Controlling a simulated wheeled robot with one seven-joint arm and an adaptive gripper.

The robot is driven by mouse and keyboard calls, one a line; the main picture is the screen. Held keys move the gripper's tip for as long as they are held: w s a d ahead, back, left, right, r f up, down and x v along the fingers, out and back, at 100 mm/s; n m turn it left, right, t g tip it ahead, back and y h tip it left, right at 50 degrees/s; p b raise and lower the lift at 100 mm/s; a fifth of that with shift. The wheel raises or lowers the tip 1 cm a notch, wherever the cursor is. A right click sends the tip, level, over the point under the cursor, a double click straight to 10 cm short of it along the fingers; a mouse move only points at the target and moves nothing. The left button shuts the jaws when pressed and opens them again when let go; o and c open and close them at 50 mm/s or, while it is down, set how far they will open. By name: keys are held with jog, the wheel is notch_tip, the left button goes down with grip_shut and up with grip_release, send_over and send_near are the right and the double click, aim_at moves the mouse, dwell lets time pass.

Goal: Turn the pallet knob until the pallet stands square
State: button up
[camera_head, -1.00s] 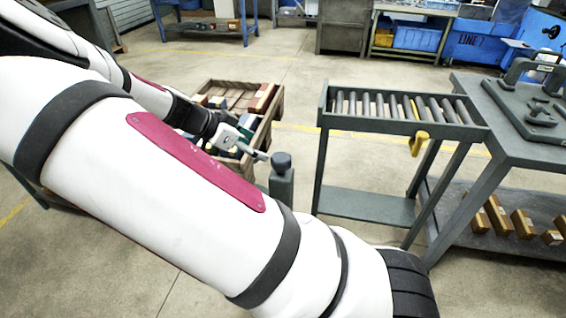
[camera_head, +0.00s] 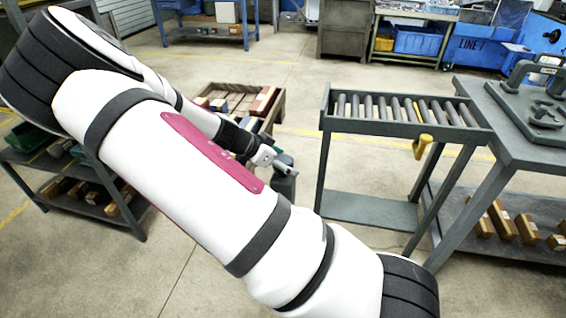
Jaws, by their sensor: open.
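The pallet is a wooden crate-like frame (camera_head: 279,106) with several boxes in it, standing beyond my arm. My arm hides its near and left parts, so I cannot tell how square it stands. A dark knob (camera_head: 285,160) tops a grey-green post (camera_head: 285,188) at the pallet's near right. My gripper (camera_head: 288,168) is open and small in the view, and it overlaps the knob from the near left. I cannot tell whether its fingers touch the knob or only pass in front of it.
A roller conveyor (camera_head: 405,129) with a yellow handle (camera_head: 422,146) stands to the right. Beyond it is a grey workbench (camera_head: 500,110) with a fixture on top. A shelf rack with small boxes (camera_head: 115,200) is at the left.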

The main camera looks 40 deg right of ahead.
jog(key=c, duration=1.2)
